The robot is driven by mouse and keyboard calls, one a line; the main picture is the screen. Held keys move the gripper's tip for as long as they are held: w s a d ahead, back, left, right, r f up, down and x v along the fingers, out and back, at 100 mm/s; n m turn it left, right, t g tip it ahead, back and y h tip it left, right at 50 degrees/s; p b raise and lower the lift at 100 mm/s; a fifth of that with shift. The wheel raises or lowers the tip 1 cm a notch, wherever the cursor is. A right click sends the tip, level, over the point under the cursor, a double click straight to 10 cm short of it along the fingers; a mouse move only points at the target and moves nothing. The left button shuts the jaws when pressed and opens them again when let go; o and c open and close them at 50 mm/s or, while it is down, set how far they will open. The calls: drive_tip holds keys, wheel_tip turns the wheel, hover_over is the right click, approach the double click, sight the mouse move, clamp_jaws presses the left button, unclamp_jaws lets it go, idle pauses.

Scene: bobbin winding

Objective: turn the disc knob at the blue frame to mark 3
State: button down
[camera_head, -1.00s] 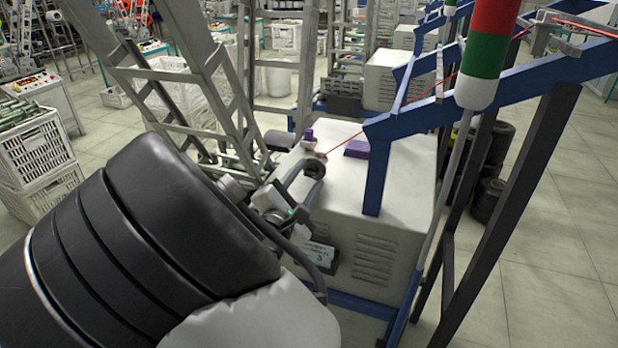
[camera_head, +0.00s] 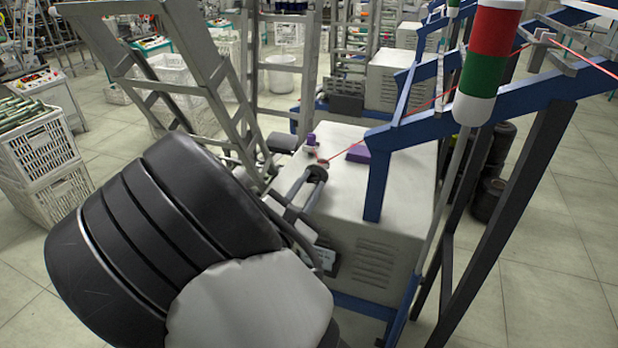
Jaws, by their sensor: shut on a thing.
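The disc knob (camera_head: 318,171) shows as a small dark round piece at the near left edge of the white cabinet's top, left of the blue frame (camera_head: 377,175). My gripper (camera_head: 314,177) reaches it from the lower left, its two grey fingers side by side and shut on the knob's rim. The fingers cover part of the knob. Its marks and pointer are too small to read.
The white cabinet (camera_head: 400,215) stands under the blue frame. A purple block (camera_head: 358,152) and a small purple-topped piece (camera_head: 311,140) are on it. A red thread runs down from the frame. A red-green-white lamp post (camera_head: 487,60) stands at the right.

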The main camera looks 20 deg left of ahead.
drive_tip(key=n+p, duration=0.4)
drive_tip(key=shift+r+n, duration=0.2)
drive_tip(key=shift+n, duration=0.1)
drive_tip(key=shift+f+n+p, duration=0.15)
drive_tip(key=shift+n+p, duration=1.2)
drive_tip(key=shift+n, duration=0.35)
drive_tip(key=shift+d+f, duration=0.1)
drive_tip(key=c, duration=1.5)
unclamp_jaws()
drive_tip(key=shift+s, duration=0.15)
drive_tip(key=s, duration=0.5)
drive_tip(key=s+a, duration=0.1)
drive_tip(key=s, duration=1.1)
drive_tip(key=shift+s+a, duration=0.1)
drive_tip(key=shift+a, duration=0.1)
